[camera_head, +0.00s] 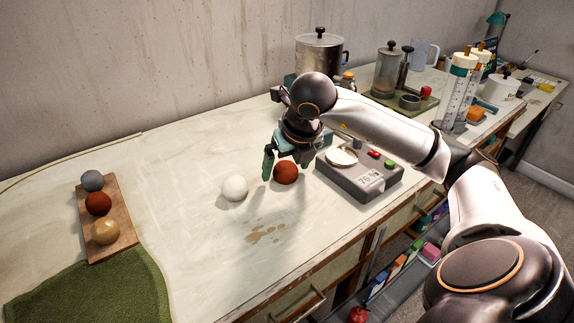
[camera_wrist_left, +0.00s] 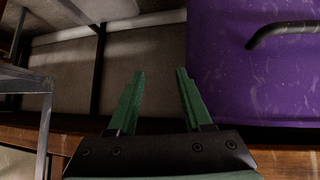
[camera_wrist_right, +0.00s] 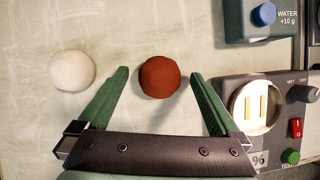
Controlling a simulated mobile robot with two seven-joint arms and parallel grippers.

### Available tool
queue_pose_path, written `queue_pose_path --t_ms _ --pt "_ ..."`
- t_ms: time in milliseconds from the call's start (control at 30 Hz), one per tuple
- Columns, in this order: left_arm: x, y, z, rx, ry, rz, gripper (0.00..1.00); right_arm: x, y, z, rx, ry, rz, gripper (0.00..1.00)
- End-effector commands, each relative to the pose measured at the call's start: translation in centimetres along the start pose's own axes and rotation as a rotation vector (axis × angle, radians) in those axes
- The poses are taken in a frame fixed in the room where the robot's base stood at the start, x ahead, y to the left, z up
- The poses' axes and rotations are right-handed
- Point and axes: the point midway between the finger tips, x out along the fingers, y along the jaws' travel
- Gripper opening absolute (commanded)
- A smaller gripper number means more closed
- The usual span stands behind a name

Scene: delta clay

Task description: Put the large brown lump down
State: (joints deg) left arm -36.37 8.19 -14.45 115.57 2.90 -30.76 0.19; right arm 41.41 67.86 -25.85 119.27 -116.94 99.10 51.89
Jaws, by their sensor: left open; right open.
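A red-brown lump (camera_head: 286,173) appears to rest on the worktable, right of a white lump (camera_head: 235,188) and left of the grey scale. My right gripper (camera_head: 288,160) is above it, open. In the right wrist view the brown lump (camera_wrist_right: 160,77) sits between the open fingertips (camera_wrist_right: 160,76), with gaps on both sides. Another red-brown lump (camera_head: 98,203) lies on a wooden board at the left, between a grey and a tan lump. My left gripper (camera_wrist_left: 160,74) is open and empty; it is not in the head view.
The grey scale (camera_head: 362,178) stands close right of the brown lump. The wooden board (camera_head: 122,222) and green cloth (camera_head: 100,290) lie at the left. Pots and cylinders crowd the back right. Beside my left gripper is a purple surface (camera_wrist_left: 250,80) with a dark handle.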

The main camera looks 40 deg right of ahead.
Motion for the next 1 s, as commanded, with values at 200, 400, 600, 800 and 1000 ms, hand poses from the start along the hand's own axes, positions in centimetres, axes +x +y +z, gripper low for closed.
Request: queue_pose_path --t_ms 200,400,600,800,1000 --pt "-0.3 0.0 -1.1 0.002 0.01 0.0 0.5 -3.9 0.0 0.2 -0.001 -0.006 0.0 0.99" --pt "-0.7 -0.1 -1.8 0.003 0.023 -0.003 0.5 -8.4 0.1 0.3 -0.001 -0.005 0.002 0.99" --pt "-1.0 -0.4 -1.3 0.001 0.01 -0.013 0.5 -11.3 0.1 0.2 0.0 -0.003 0.002 0.99" --pt "-1.3 -0.4 -0.3 -0.004 -0.008 -0.015 0.5 -12.2 0.0 0.1 0.0 -0.001 0.001 0.99" --pt "-1.3 -0.5 -0.4 -0.006 -0.005 -0.017 0.5 -12.2 0.0 0.0 0.0 0.0 0.0 0.99"
